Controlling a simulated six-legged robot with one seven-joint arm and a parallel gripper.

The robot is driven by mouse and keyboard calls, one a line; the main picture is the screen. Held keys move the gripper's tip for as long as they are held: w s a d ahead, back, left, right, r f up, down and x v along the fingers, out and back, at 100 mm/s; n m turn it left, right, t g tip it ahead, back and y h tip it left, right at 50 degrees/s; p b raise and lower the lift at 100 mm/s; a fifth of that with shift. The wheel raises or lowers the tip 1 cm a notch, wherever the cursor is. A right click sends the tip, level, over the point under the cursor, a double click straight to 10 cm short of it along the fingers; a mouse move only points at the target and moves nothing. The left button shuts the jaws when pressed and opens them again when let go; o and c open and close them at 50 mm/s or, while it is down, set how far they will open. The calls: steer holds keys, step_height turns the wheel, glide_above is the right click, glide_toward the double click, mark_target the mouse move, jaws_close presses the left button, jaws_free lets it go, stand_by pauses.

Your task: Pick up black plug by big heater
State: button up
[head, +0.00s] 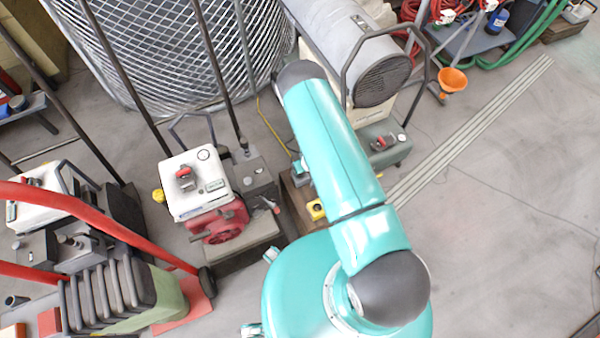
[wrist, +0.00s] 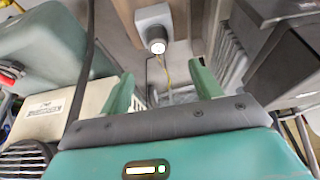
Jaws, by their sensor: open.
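The big heater (head: 360,65) is a grey cylinder with a dark round grille, at the top centre of the head view. In the head view my arm hides the gripper and part of the floor beside the heater.
A white and red engine unit (head: 200,185) stands left of my arm. A large wire-mesh cylinder (head: 180,50) is behind it. A red-handled machine (head: 110,290) is at the lower left. An orange funnel (head: 453,80) is at upper right. The floor at right is mostly clear.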

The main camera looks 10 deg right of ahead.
steer(key=x, duration=1.2)
steer(key=shift+d+f, duration=0.1)
steer(key=c, duration=1.1)
step_height(320, 180, up, 10)
steer(key=shift+f, duration=0.5)
steer(key=shift+s, duration=0.15)
